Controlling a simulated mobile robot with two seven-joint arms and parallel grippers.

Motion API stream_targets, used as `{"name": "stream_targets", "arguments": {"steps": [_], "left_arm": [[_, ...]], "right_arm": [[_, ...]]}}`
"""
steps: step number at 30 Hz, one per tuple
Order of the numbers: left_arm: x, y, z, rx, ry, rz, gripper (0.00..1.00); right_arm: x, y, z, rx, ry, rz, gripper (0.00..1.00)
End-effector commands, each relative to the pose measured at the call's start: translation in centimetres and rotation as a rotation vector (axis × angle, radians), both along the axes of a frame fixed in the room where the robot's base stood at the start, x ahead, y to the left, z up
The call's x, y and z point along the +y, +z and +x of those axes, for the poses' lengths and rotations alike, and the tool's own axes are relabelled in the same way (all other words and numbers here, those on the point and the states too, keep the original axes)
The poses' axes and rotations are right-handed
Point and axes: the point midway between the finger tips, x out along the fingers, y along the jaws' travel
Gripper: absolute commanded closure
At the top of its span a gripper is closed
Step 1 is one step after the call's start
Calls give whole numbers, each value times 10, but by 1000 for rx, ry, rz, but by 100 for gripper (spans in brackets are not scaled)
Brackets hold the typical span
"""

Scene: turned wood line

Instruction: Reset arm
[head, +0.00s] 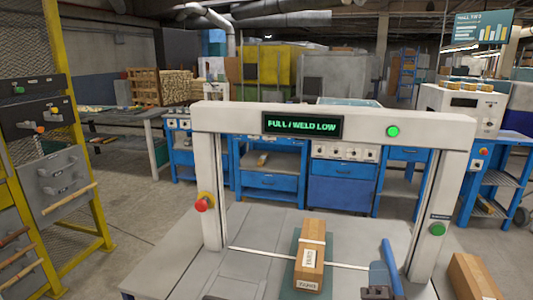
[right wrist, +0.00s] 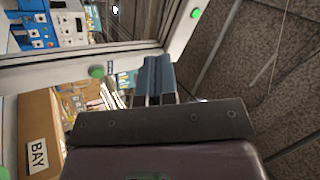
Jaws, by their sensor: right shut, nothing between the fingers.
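My right gripper (head: 387,246) shows at the lower right of the head view, above the right part of the strapping machine's table. Its blue fingers point up and away from me. In the right wrist view my right gripper (right wrist: 157,64) has its two fingers side by side, shut with nothing between them. My left gripper is not in view. A brown carton (head: 310,262) with a white strap and labels lies on a green pad (head: 296,285) on the table, left of the right gripper and apart from it.
The pale frame of the machine (head: 235,118) stands around the table, its display reading "FULL / WELD LOW". A red knob (head: 201,205) and a green button (head: 438,229) sit on its posts. Another carton (head: 472,278) is at the right. A yellow rack (head: 62,120) stands left.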

Motion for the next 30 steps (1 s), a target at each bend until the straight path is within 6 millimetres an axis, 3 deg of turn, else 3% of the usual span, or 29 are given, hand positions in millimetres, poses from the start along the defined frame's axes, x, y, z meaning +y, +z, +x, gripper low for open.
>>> {"name": "stream_targets", "arguments": {"steps": [5,8,12,15,18,24,30], "left_arm": [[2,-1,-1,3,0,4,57],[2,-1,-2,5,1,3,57],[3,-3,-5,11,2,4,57],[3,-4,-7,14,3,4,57],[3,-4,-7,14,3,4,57],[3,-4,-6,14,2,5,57],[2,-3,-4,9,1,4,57]], "right_arm": [[22,-49,-11,238,71,-376,100],[24,-91,-27,407,98,-587,100],[9,-162,-71,681,125,-869,100],[-9,-204,-111,857,136,-1015,100],[-26,-235,-153,981,141,-1101,100],[-41,-265,-209,1088,166,-1115,100],[-44,-272,-225,1118,176,-1111,100]]}}
